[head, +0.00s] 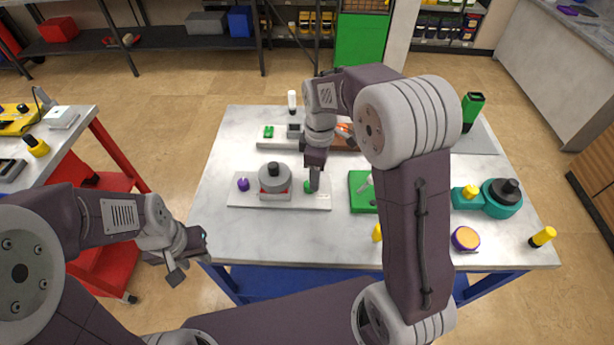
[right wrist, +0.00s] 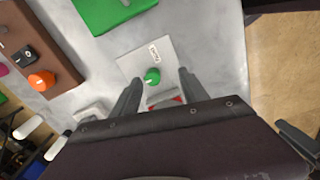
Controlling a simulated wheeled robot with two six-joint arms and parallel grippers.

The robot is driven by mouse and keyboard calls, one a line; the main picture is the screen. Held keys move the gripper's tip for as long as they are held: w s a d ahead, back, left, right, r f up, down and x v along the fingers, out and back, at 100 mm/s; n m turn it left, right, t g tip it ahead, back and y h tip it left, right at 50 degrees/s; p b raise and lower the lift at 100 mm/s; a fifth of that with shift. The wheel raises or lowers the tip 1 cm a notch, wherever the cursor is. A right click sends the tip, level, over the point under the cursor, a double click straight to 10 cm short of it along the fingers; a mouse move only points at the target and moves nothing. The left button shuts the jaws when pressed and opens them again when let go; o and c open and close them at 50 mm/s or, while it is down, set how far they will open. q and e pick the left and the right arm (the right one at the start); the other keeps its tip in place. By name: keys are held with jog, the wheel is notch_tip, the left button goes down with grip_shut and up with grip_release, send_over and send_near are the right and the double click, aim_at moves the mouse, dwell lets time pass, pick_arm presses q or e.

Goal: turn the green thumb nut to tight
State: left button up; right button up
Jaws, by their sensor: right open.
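The green thumb nut (head: 308,187) stands on the right part of a pale base plate (head: 311,206). The plate also carries a grey round pump body with a black top (head: 274,171). In the right wrist view the nut (right wrist: 152,76) lies between and just beyond my right gripper's (right wrist: 160,78) two spread fingertips, with no clear contact. A small label (right wrist: 154,53) beside it is too small to read. In the head view my right gripper (head: 314,186) points down at the nut and partly covers it. My left gripper (head: 190,262) is open and empty off the table's front left corner.
A purple knob (head: 243,184) stands at the plate's left end. A green block (head: 360,199) is just right of the plate. Behind are a panel with an orange knob (right wrist: 41,80) and other parts. A teal device (head: 502,199) stands at right. The front left tabletop is clear.

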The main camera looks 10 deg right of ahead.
jog(key=w, duration=0.1)
jog(key=w+a+n, duration=0.1)
jog(key=w+n, duration=0.1)
jog(key=shift+w+a+r+p, duration=0.15)
jog(key=shift+w+r+p, duration=0.1)
jog(key=shift+p, duration=0.05)
jog(key=shift+s+f, duration=0.15)
jog(key=shift+f, duration=0.15)
notch_tip(320, 180, down, 8)
jog(key=shift+f, duration=0.2)
grip_shut()
